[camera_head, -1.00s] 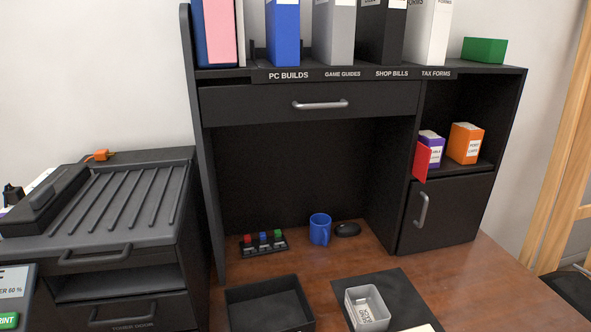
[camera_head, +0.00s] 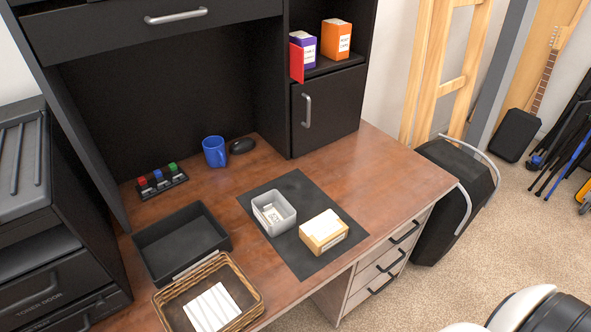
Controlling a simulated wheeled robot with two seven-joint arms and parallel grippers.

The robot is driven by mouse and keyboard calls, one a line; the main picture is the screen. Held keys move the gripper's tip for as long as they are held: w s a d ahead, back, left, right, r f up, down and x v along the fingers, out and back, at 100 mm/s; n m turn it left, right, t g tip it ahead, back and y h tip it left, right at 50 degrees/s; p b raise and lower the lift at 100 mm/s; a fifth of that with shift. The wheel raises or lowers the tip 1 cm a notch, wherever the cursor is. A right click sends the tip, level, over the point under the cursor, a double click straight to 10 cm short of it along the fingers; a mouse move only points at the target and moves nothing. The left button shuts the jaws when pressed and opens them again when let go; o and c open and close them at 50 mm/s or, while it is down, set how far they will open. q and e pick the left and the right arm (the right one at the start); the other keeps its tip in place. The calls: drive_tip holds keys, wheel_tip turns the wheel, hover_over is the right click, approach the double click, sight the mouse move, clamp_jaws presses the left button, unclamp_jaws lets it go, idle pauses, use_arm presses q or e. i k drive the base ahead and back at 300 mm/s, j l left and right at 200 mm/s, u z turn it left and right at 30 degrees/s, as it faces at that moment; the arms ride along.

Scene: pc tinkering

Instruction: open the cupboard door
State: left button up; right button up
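The cupboard door (camera_head: 337,103) is a black panel at the lower right of the black hutch on the desk. It appears closed, flush with the cupboard front. Its grey vertical bar handle (camera_head: 307,110) is near the door's left edge, and nothing touches it. Neither of my grippers can be seen in the head view.
An open shelf above the door holds purple (camera_head: 305,50) and orange (camera_head: 336,38) boxes and a red item (camera_head: 296,62). A blue mug (camera_head: 214,151) and mouse (camera_head: 242,146) stand left of the cupboard. Bare desktop (camera_head: 375,160) lies before the door; a grey bin (camera_head: 273,213) is nearer.

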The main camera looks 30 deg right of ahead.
sight(326, 108)
drive_tip(key=l, duration=0.45)
drive_tip(key=i+l, duration=0.15)
drive_tip(key=l, duration=0.3)
drive_tip(key=l+z, duration=0.1)
drive_tip(key=l, duration=0.3)
drive_tip(key=i+l, duration=0.15)
drive_tip(key=l, duration=0.3)
